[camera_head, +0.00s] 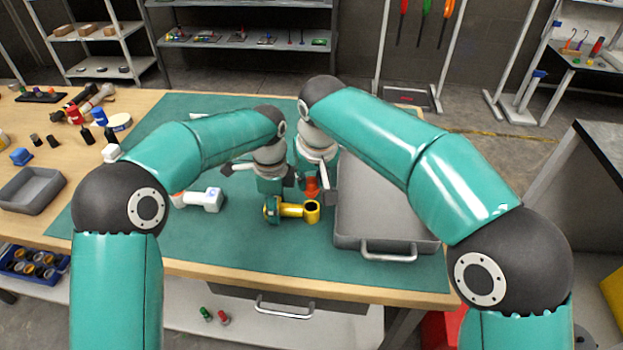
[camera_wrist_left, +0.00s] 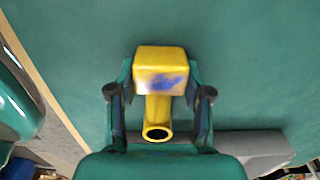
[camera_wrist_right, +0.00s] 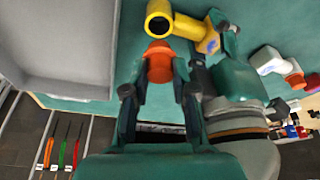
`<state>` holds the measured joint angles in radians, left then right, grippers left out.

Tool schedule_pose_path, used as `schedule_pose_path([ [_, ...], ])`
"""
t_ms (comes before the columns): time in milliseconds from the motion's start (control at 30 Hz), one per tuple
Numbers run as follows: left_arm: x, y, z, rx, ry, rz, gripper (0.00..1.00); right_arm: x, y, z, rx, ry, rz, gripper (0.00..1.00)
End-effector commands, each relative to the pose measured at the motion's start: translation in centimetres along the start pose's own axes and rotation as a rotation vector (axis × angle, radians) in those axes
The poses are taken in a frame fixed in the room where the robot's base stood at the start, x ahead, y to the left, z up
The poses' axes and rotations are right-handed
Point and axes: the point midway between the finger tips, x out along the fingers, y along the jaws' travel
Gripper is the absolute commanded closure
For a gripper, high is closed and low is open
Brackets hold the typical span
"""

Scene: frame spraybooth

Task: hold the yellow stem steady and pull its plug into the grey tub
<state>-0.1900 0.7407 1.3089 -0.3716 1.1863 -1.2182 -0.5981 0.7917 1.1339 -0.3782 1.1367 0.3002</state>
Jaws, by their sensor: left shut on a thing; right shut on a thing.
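The yellow stem (camera_head: 292,210) is over the green mat, its open round end facing right and showing a dark, empty bore. My left gripper (camera_head: 271,208) is shut on the stem's square block, which shows between the fingers in the left wrist view (camera_wrist_left: 160,75). My right gripper (camera_wrist_right: 158,85) is shut on the orange-red plug (camera_wrist_right: 159,62). The plug (camera_head: 311,187) is out of the stem, just behind its open end, left of the grey tub (camera_head: 375,243). The tub's interior is partly hidden by my right arm.
A white fitting (camera_head: 205,199) lies on the mat left of the stem. A smaller grey tray (camera_head: 30,190) and several small parts are at the table's left. The tub's front handle (camera_head: 388,256) sticks out toward the table edge. Mat in front of the stem is clear.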

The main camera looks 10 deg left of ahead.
Motion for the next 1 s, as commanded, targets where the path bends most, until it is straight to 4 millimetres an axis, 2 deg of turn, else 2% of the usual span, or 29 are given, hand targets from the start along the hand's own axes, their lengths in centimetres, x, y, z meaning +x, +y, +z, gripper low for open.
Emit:
schedule_pose_path([
  [67, 0.0, 0.0, 0.0, 0.0, 0.0, -0.001, 0.92, 0.0, 0.0, 0.0, 0.0, 0.0, 0.0, 1.0],
  [100, 0.0, 0.0, 0.0, 0.0, 0.0, -0.001, 0.46, 0.0, 0.0, 0.0, 0.0, 0.0, 0.0, 1.0],
  [233, 0.0, 0.0, 0.0, 0.0, 0.0, -0.001, 0.24, 0.0, 0.0, 0.0, 0.0, 0.0, 0.0, 1.0],
  [267, 0.0, 0.0, 0.0, 0.0, 0.0, -0.001, 0.21, 0.0, 0.0, 0.0, 0.0, 0.0, 0.0, 1.0],
  [667, -0.4, -0.1, 0.0, 0.0, 0.0, -0.002, 0.21, 0.0, 0.0, 0.0, 0.0, 0.0, 0.0, 1.0],
  [767, -1.3, -0.1, 0.0, 0.0, 0.0, -0.003, 0.21, 0.0, 0.0, 0.0, 0.0, 0.0, 0.0, 1.0],
  [1000, -4.7, -0.1, 0.0, -0.001, 0.001, -0.004, 0.21, 0.0, 0.0, 0.0, 0.0, 0.0, 0.0, 1.0],
])
